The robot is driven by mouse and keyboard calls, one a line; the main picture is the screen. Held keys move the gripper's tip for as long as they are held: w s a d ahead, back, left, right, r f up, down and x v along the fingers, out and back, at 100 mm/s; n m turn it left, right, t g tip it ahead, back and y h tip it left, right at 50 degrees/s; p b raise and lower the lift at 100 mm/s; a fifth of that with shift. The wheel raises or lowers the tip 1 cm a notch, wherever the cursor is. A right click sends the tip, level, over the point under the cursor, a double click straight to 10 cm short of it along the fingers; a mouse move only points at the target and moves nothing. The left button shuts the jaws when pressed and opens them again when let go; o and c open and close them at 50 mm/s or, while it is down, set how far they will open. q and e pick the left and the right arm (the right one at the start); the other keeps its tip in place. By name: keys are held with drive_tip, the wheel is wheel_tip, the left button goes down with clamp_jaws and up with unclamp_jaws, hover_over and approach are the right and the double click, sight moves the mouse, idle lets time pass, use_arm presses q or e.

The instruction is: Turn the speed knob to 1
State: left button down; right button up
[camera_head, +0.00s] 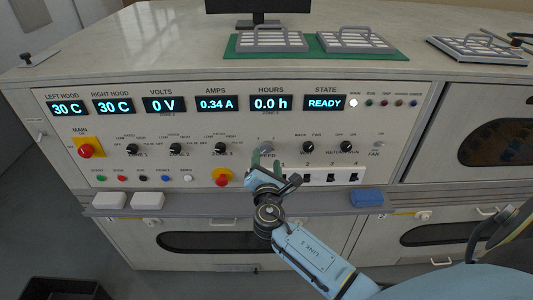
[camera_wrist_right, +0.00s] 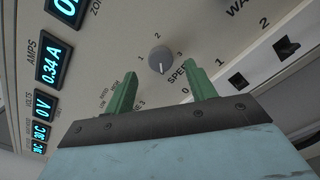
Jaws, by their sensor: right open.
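The grey round speed knob (camera_head: 266,149) is on the control panel, above the SPEED label. In the right wrist view the knob (camera_wrist_right: 159,59) shows a short white pointer line toward the bottom of the picture, not at the 1 printed to its left; a 2 and a 3 are printed above and right of it. My right gripper (camera_head: 266,161) is open, its two green fingers (camera_wrist_right: 161,71) apart on either side of the knob in the wrist view. No contact shows. My left gripper is not in view.
The panel (camera_head: 230,170) also has black knobs to the left and right, a row of rocker switches (camera_head: 331,177) at lower right and a red stop button (camera_head: 222,177) at lower left. A blue block (camera_head: 367,197) and white blocks (camera_head: 148,200) lie on the ledge below.

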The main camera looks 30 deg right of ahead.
sight(266, 149)
drive_tip(key=shift+x, duration=2.05)
drive_tip(key=shift+c, duration=0.3)
drive_tip(key=c, duration=0.9)
drive_tip(key=shift+f+b, duration=0.1)
drive_tip(key=shift+b, duration=0.2)
